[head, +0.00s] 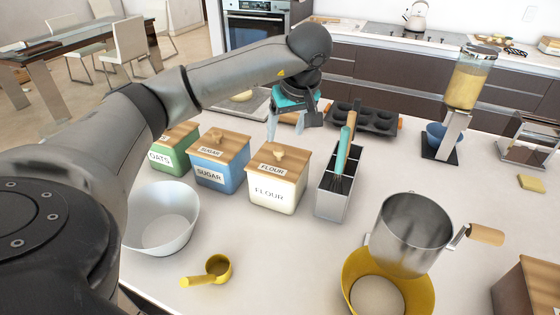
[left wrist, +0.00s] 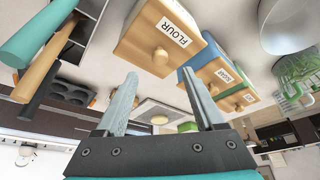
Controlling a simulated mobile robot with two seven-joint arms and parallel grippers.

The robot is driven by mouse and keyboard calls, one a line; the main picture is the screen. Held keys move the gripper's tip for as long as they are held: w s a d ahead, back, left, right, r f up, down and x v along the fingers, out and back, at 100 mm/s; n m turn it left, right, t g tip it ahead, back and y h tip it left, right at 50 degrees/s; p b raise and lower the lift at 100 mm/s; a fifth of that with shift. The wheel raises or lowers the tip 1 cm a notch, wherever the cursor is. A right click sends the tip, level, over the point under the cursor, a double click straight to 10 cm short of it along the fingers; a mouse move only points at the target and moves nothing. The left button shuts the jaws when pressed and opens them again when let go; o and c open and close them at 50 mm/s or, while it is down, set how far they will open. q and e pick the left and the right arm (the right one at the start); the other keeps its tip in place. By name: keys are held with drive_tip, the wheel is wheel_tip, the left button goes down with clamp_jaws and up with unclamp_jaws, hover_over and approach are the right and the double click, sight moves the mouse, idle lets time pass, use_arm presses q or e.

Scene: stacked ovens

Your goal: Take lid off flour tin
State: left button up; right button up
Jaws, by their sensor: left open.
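The cream flour tin (head: 275,193) stands on the counter between the blue sugar tin and the utensil holder. Its wooden lid (head: 292,163) with a round knob is on it and carries a FLOUR label. In the left wrist view the lid (left wrist: 160,28) and its knob (left wrist: 161,56) show upside down, beyond the fingertips. My left gripper (head: 271,128) is above and behind the flour tin in the head view, its fingers pointing down. In the left wrist view its two fingers (left wrist: 163,98) are spread with nothing between them. My right gripper is not in view.
Blue sugar tin (head: 222,178) and green oats tin (head: 173,160) stand left of the flour tin. The utensil holder (head: 335,195) with upright tools stands close on its right. A white bowl (head: 162,228), yellow scoop (head: 212,270) and metal sifter (head: 410,235) are nearer the front.

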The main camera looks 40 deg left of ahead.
sight(279, 149)
use_arm(q)
drive_tip(key=x, duration=0.8)
drive_tip(key=shift+w+a+r, duration=0.1)
drive_tip(key=shift+a+r, duration=0.05)
drive_tip(key=shift+a, duration=0.05)
clamp_jaws()
idle(0.4)
drive_tip(key=shift+r, duration=0.1)
